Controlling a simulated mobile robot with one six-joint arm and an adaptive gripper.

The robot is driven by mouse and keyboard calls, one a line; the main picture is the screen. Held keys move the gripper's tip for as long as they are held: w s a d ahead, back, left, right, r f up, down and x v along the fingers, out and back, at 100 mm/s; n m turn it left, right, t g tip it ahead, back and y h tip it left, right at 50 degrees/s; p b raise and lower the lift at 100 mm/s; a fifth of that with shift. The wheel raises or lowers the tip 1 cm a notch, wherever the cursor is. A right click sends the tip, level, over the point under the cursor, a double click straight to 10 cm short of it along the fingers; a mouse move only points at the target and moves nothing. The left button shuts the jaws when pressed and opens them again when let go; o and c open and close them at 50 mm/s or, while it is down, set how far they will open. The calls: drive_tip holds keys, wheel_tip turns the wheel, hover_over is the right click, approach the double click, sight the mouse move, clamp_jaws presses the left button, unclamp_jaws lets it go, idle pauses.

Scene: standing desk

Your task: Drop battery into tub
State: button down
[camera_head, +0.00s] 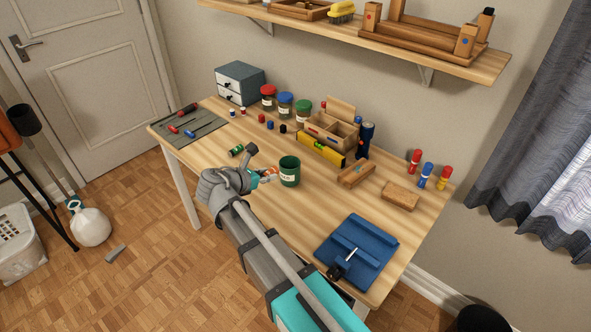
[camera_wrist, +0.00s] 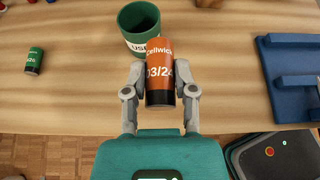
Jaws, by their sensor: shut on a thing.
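An orange and black battery (camera_wrist: 160,72) is held upright in the wrist view between the two fingers of my gripper (camera_wrist: 160,88), which is shut on it. In the head view my gripper (camera_head: 262,176) is over the desk, just left of the green tub, and the orange battery (camera_head: 269,172) shows only in part. The dark green tub (camera_head: 289,172) stands on the desk with its open top up. It also shows in the wrist view (camera_wrist: 139,24), just beyond the battery, which overlaps part of its front. A second, green battery (camera_head: 236,150) lies on the desk to the left; it also shows in the wrist view (camera_wrist: 34,61).
A blue tray (camera_head: 357,252) lies at the desk's right front. A wooden organiser (camera_head: 331,132), a yellow level (camera_head: 320,149) and lidded jars (camera_head: 285,104) stand behind the tub. A tool mat (camera_head: 189,126) covers the left end. Bare desk surrounds the tub.

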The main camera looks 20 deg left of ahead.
drive_tip(key=shift+w+d, duration=0.15)
drive_tip(key=shift+w, duration=0.1)
drive_tip(key=shift+w, duration=0.1)
drive_tip(key=w+d+r+p, duration=0.1)
drive_tip(key=w+r+p, duration=0.2)
drive_tip(key=w, duration=0.3)
drive_tip(key=w+d+r+p, duration=0.1)
drive_tip(key=w+r+p, duration=0.2)
drive_tip(key=w, duration=0.3)
drive_tip(key=shift+w+d, duration=0.2)
drive_tip(key=shift+d, duration=0.2)
drive_tip(key=shift+f, duration=0.1)
drive_tip(key=shift+f+b, duration=2.8)
drive_tip(key=shift+b, duration=0.1)
